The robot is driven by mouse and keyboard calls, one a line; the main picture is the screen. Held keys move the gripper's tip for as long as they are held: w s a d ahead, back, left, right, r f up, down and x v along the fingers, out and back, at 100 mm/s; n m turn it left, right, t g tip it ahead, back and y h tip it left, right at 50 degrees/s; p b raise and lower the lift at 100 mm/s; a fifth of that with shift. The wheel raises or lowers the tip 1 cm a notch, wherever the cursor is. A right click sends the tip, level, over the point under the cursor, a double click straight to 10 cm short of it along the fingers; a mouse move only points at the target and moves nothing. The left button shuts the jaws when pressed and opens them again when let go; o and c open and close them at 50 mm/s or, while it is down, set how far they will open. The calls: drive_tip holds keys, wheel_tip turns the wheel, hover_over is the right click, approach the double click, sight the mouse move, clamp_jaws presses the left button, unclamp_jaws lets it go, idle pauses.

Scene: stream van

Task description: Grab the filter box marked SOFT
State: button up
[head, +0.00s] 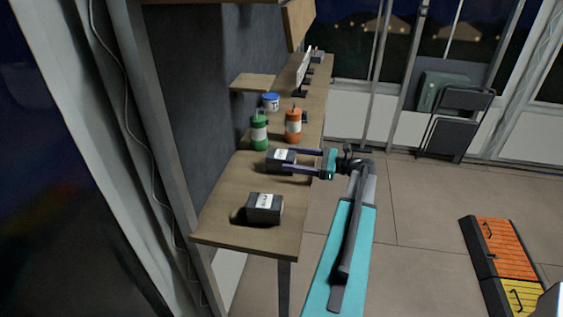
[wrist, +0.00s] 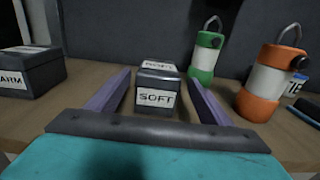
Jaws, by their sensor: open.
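The filter box marked SOFT (wrist: 156,99) is a dark box with white labels on its front and top. It sits on the wooden bench in the middle of the wrist view. It also shows in the head view (head: 279,163). My gripper (wrist: 158,84) is open, with one purple finger on each side of the box. In the head view my gripper (head: 278,159) reaches in from the right at the box. I cannot tell whether the fingers touch it. Another dark box (wrist: 30,72), its label ending in "ARM", stands to the left; the head view shows it nearer the front (head: 265,208).
A green lantern (head: 259,132) and an orange lantern (head: 293,126) stand just beyond the SOFT box. A blue and white tin (head: 271,102) is farther back. The wooden bench (head: 225,215) runs along a grey wall. Orange and yellow cases (head: 503,250) lie on the floor at right.

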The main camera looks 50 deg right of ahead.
sight(281, 154)
drive_tip(key=shift+p+x, duration=1.15)
drive_tip(key=shift+x, duration=1.3)
drive_tip(key=shift+s+a+f, duration=0.1)
drive_tip(key=shift+a, duration=0.05)
drive_tip(key=c, duration=1.3)
drive_tip(key=shift+r, duration=0.2)
drive_tip(key=shift+r+b, duration=0.75)
drive_tip(key=shift+r, duration=0.35)
drive_tip(key=s+b, duration=0.1)
drive_tip(key=s, duration=0.4)
drive_tip(key=s+r+b, duration=0.1)
drive_tip(key=s+b, duration=0.1)
drive_tip(key=s, duration=0.3)
drive_tip(key=s+a+r+b, duration=0.1)
drive_tip(key=s, duration=0.5)
drive_tip(key=shift+a+r+b, duration=0.1)
drive_tip(key=shift+r+b, duration=0.15)
drive_tip(key=shift+b, duration=0.05)
